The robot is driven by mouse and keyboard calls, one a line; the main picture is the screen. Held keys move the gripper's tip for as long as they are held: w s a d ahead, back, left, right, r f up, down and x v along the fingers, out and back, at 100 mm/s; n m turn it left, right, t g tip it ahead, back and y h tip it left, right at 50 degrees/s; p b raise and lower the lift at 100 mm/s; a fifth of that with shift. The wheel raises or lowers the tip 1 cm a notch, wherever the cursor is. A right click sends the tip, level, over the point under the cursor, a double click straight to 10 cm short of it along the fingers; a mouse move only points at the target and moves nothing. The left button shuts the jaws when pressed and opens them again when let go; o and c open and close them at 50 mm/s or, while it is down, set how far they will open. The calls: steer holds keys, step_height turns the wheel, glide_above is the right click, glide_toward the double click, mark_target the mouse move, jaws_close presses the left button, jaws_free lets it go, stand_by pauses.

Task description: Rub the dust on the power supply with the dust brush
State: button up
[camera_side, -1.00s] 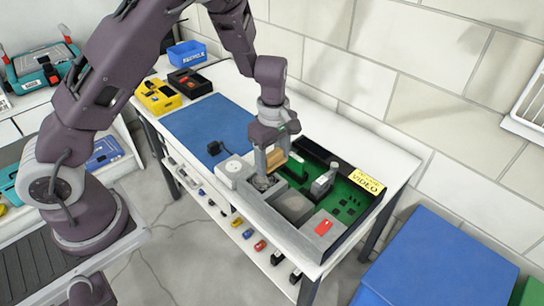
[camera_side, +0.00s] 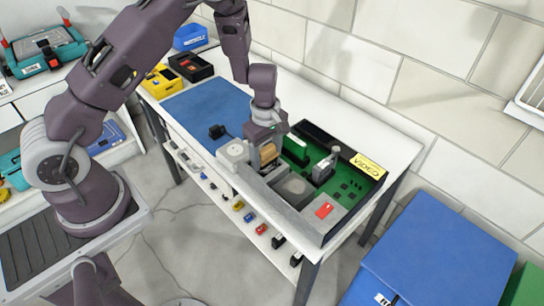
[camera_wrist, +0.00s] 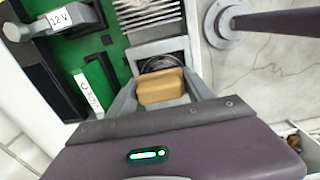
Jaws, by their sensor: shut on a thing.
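My gripper (camera_side: 265,156) is shut on a tan, block-shaped dust brush (camera_wrist: 160,88) in the wrist view, between the two grey fingers. The brush also shows at the fingertips in the side view (camera_side: 268,152). It is over the near left part of an open computer case. Just beyond it in the wrist view is a metal box with a round grille (camera_wrist: 158,64), which looks like the power supply. The brush covers part of it. I cannot tell whether the brush touches it, and I cannot make out the dust.
A blue mat (camera_side: 205,110) lies farther left. Yellow (camera_side: 158,82) and black (camera_side: 191,65) trays stand behind.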

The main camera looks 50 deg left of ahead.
mark_target(272, 171)
steer(key=shift+a, duration=1.95)
steer(key=shift+d, duration=3.45)
steer(key=shift+s+d, duration=0.1)
steer(key=shift+s, duration=0.45)
steer(key=shift+a, duration=3.6)
steer(key=shift+d, duration=3.5)
steer(key=shift+w+d+r, duration=0.1)
steer(key=shift+d+r, duration=0.05)
step_height(272, 171, up, 8)
